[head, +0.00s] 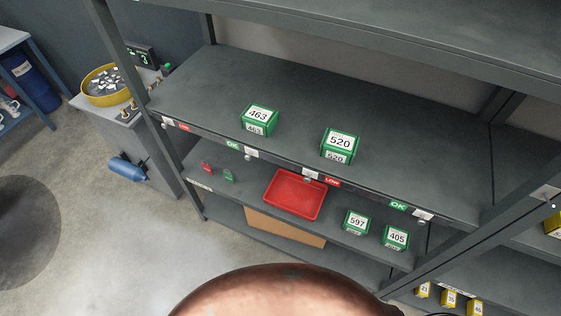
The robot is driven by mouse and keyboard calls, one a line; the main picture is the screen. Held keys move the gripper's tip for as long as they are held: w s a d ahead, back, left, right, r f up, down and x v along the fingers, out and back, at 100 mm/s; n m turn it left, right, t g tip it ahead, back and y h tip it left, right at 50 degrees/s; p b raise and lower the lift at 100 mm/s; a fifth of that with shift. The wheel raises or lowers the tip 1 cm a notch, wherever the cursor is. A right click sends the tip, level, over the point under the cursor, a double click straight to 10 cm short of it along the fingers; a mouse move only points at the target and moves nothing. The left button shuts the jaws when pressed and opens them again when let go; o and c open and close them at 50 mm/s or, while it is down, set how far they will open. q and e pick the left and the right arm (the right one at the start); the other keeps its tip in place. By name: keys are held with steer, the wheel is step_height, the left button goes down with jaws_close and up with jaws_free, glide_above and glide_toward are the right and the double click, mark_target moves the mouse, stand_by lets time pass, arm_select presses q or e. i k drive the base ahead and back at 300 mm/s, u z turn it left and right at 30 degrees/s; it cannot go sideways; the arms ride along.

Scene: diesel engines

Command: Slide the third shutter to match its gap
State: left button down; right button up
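A dark grey shelf (400,155) carries a label rail along its front edge, with small white shutters and red LOW or green OK flags. Counting from the left, the first shutter (168,122) has a red LOW flag on its right. The second shutter (251,152) has a green OK on its left. The third shutter (309,173) has a red LOW (332,181) on its right. The fourth shutter (423,214) has a green OK on its left. Green box 463 (258,116) and green box 520 (339,141) stand on this shelf, apart. Neither gripper is in view.
The lower shelf holds a red tray (295,214), a red tag (207,167), a green tag (229,175), and boxes 597 (357,221) and 405 (396,236). A side bench (150,118) with a yellow bowl (104,97) stands left. Shelf posts flank the rail.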

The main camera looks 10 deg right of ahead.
mark_target(310, 173)
steer(key=z, duration=2.85)
steer(key=k, duration=0.65)
steer(key=u, duration=2.4)
